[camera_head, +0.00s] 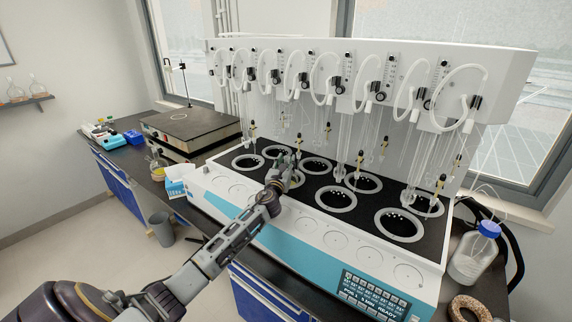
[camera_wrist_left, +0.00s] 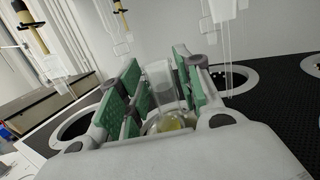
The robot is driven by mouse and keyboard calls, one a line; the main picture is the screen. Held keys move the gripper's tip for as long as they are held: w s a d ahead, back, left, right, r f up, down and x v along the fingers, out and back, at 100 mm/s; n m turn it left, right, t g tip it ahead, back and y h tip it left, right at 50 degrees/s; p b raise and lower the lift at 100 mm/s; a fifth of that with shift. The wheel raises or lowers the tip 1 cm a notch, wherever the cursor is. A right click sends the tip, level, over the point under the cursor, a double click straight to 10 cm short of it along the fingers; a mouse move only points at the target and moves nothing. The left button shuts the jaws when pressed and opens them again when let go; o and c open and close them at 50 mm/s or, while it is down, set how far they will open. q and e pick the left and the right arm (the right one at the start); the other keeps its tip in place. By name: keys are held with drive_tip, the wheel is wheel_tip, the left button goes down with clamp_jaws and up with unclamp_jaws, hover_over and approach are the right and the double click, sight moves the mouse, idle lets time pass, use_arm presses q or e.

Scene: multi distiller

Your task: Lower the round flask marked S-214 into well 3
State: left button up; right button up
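My left gripper (camera_head: 284,170) is over the black top of the distiller (camera_head: 230,205), at a front-row well (camera_head: 292,181) that it partly covers. In the left wrist view its green-padded fingers (camera_wrist_left: 160,92) stand on both sides of the clear neck of a glass flask (camera_wrist_left: 161,78), apparently shut on it. Yellowish liquid (camera_wrist_left: 170,124) shows low in the flask. The flask's body is mostly hidden by the gripper, so I cannot tell how deep it sits. No S-214 mark or well number is readable. My right gripper is out of view.
Other dark wells with pale rims (camera_head: 337,208) lie around the gripper. Glass tubes (camera_head: 343,140) and hoses hang above the back row. A blue-capped bottle (camera_head: 474,253) and a cork ring (camera_head: 468,308) stand at the right. A hotplate (camera_head: 190,128) stands at the left.

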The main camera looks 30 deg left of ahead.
use_arm(q)
drive_tip(key=shift+o, duration=0.8)
drive_tip(key=shift+f, duration=0.1)
drive_tip(key=shift+s, duration=0.15)
drive_tip(key=shift+v, duration=5.8)
drive_tip(key=shift+d, duration=0.1)
